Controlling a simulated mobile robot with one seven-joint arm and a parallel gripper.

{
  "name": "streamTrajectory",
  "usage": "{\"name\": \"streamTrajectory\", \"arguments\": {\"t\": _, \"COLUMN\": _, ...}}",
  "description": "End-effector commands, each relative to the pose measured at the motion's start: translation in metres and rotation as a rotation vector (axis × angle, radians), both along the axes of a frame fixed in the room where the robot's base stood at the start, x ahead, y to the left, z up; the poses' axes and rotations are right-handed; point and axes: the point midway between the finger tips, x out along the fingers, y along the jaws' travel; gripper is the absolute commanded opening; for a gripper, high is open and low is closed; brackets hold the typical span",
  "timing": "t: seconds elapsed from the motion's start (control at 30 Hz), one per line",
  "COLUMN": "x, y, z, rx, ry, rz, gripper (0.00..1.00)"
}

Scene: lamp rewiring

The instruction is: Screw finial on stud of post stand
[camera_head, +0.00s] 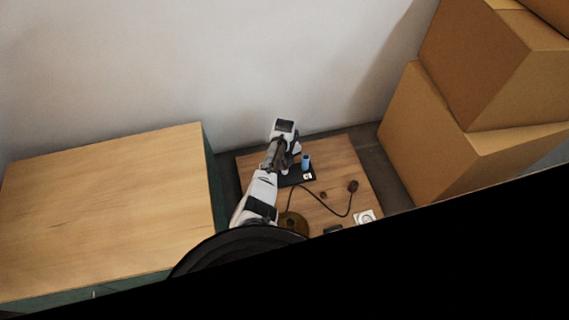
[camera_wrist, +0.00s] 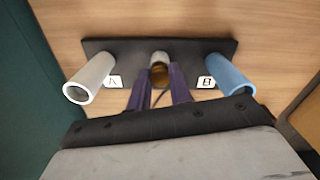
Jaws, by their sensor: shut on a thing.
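The post stand is a black plate (camera_wrist: 198,49) on the wooden table, with a white tube (camera_wrist: 90,78) at the left by a tag "A" and a blue tube (camera_wrist: 230,75) at the right by a tag "B". Between them, a small brass-brown piece, seemingly the finial (camera_wrist: 159,76), sits between the fingertips of my gripper (camera_wrist: 158,82), which is shut on it. It lines up with a short grey middle post; I cannot tell whether they touch, and the stud is hidden. In the head view, the blue tube (camera_head: 305,162) shows beside my arm, which hides much of the stand (camera_head: 291,180).
A dark cord with a plug (camera_head: 353,186) lies on the small table (camera_head: 340,160). A brass-coloured round base (camera_head: 293,222), a small brown piece (camera_head: 323,195) and a white square item (camera_head: 365,216) are there too. Cardboard boxes (camera_head: 430,140) stand right; a larger wooden-topped cabinet (camera_head: 110,210) stands left.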

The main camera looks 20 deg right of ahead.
Motion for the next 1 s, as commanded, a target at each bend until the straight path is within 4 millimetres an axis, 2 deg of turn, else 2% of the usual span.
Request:
{"name": "streamTrajectory", "arguments": {"t": 0.1, "x": -0.0002, "y": 0.0001, "z": -0.0002, "rx": 0.0, "ry": 0.002, "rz": -0.063, "gripper": 0.0}}
{"name": "streamTrajectory", "arguments": {"t": 0.47, "x": -0.0002, "y": 0.0001, "z": -0.0004, "rx": 0.0, "ry": 0.001, "rz": -0.107, "gripper": 0.0}}
{"name": "streamTrajectory", "arguments": {"t": 0.8, "x": 0.0002, "y": 0.0005, "z": -0.0026, "rx": 0.0, "ry": 0.001, "rz": -0.56, "gripper": 0.0}}
{"name": "streamTrajectory", "arguments": {"t": 1.0, "x": 0.0056, "y": -0.0007, "z": -0.0018, "rx": 0.001, "ry": -0.011, "rz": -0.694, "gripper": 0.0}}
